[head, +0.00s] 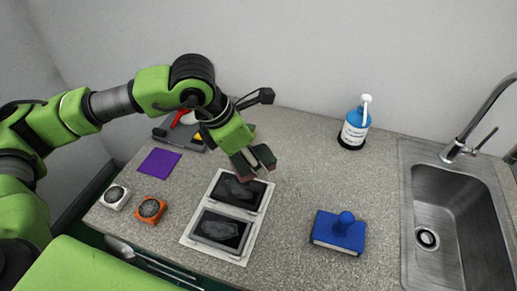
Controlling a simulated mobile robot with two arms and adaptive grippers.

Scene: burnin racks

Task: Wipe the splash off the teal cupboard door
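A dark teal strip (92,239), which may be the cupboard front, shows below the counter's front edge at lower left. No splash is visible on it; most of the front is out of view or hidden by my arm. A flat purple cloth (160,162) lies on the counter at left. A blue block with a round knob (338,232) and a pale underside sits right of centre. My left gripper (253,163) points down above the far dark panel of a white tray, its fingers apart with nothing seen between them. My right gripper is not in view.
The white tray (188,239) holds two dark panels. White (115,196) and orange (150,209) round-topped blocks stand near the front edge. A grey device (174,132) is behind my arm. A blue pump bottle (355,128) stands by the wall. A sink (470,215) is at right.

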